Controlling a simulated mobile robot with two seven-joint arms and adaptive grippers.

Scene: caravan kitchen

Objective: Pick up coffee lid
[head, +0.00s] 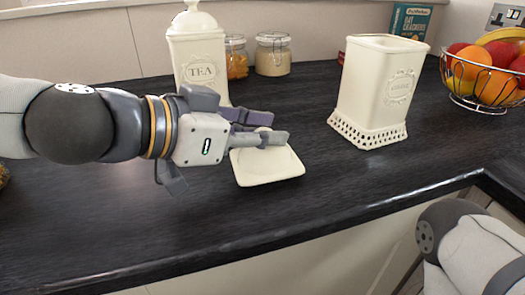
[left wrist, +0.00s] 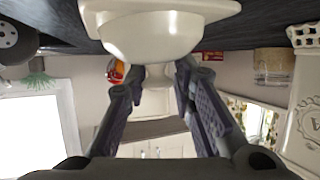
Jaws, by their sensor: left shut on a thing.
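The cream square coffee lid (head: 268,168) is on or just above the dark counter in front of the tea canister; I cannot tell whether it touches. My left gripper (head: 276,129) is shut on its knob from the left, which the fingers mostly hide in the head view. The lid (left wrist: 155,38) also shows large at the top of the left wrist view, with the gripper fingers (left wrist: 158,75) either side of the knob. The open cream coffee canister (head: 375,88) stands lidless to the right. My right gripper is out of view.
The lidded tea canister (head: 199,62) stands close behind my left gripper. Two glass jars (head: 272,57) are at the back, and a wire fruit bowl (head: 485,85) is at the right. Counter between lid and coffee canister is clear. The front edge (head: 300,227) runs below.

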